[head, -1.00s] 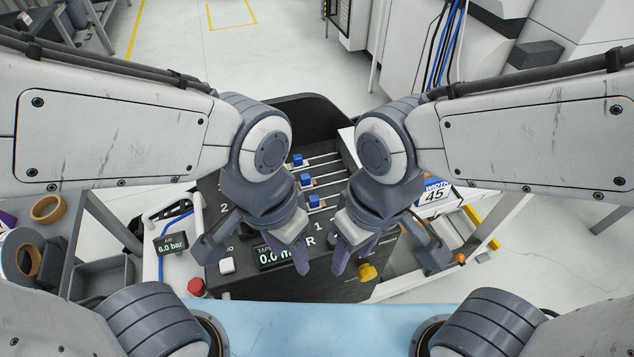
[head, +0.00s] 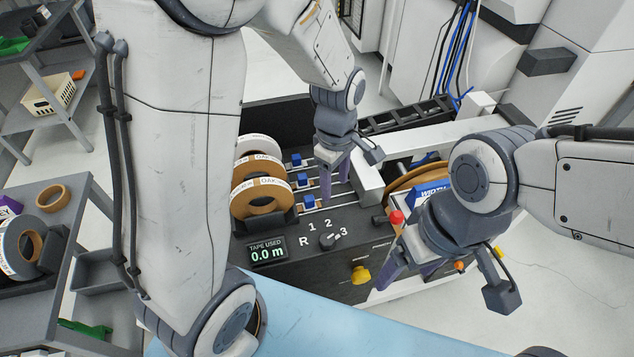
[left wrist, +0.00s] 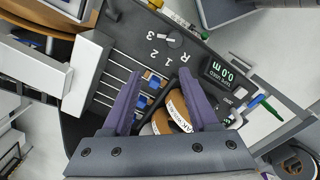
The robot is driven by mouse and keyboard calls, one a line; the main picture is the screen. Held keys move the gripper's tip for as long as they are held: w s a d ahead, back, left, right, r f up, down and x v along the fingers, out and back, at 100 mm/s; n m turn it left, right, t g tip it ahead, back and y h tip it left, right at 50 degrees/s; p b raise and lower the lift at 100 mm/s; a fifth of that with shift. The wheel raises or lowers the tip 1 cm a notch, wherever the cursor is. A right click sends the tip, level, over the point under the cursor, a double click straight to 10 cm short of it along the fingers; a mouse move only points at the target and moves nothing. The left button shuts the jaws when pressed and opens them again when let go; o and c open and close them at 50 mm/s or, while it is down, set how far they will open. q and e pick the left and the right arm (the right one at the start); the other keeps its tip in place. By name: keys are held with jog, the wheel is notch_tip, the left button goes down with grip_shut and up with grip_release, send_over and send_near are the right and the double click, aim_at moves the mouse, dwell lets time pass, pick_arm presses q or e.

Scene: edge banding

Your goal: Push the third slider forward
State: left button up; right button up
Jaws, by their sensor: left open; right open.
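Three blue sliders sit on parallel metal rails on the black machine top: a near one (head: 309,201), a middle one (head: 303,181) and a far one (head: 296,159). Their numbering is not readable at the rails. My left gripper (head: 336,186) is open and empty over the rails, to the right of the sliders. In the left wrist view, sliders (left wrist: 142,102) show between and below the open fingers (left wrist: 158,84), partly hidden by the left finger. My right gripper (head: 408,276) is open and empty in front of the machine's right side.
Tape rolls (head: 262,194) stand left of the sliders. A yellow knob (head: 361,274) and a red knob (head: 396,217) are close to my right gripper.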

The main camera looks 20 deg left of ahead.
aim_at(309, 198)
pick_arm(q)
jog(key=w+a+f+n, duration=0.6)
jog(key=a+f+n, duration=0.15)
jog(key=n, duration=0.25)
jog(key=shift+n, duration=0.3)
jog(key=f, duration=0.3)
jog(key=f+p, duration=0.1)
jog(key=f, duration=0.5)
jog(key=shift+s+a+f, duration=0.1)
jog(key=shift+a+f, duration=0.25)
grip_shut()
jog(key=shift+r, duration=0.1)
